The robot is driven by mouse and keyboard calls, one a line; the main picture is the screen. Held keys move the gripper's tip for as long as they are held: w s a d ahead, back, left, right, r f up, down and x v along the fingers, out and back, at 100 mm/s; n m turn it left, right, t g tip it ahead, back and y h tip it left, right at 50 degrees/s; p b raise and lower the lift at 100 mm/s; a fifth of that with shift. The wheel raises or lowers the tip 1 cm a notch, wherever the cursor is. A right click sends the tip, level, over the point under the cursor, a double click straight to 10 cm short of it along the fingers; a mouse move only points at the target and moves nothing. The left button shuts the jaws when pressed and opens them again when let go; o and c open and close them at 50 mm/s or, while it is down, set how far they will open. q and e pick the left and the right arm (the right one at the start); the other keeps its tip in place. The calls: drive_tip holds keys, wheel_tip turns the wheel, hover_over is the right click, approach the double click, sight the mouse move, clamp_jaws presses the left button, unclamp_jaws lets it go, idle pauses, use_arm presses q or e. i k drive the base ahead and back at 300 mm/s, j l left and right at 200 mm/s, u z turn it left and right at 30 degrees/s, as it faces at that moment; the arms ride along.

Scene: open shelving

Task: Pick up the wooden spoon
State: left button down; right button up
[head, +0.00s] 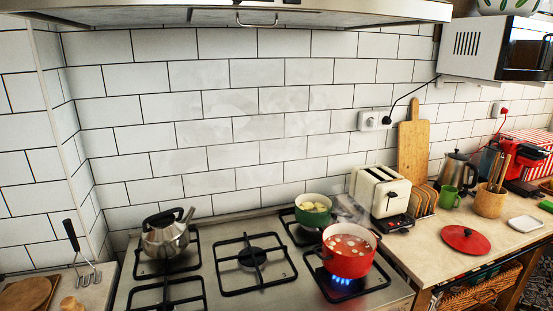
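Several thin wooden utensil handles (497,170) stand upright in a tan holder (488,203) on the right counter. Their lower ends are hidden inside the holder, and I cannot tell whether one is the wooden spoon. A small pale wooden item (70,304) lies at the bottom left, cut off by the frame edge, and I cannot tell what it is. Neither of my grippers shows in the head view.
A red pot (347,262) sits over a lit blue flame (342,283). A green pot (313,212) and a kettle (167,236) are on the stove. A toaster (379,192), a red lid (466,239) and a green mug (447,197) stand right. The range hood (330,10) hangs above.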

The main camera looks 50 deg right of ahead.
sight(509, 157)
drive_tip(key=z, duration=3.1)
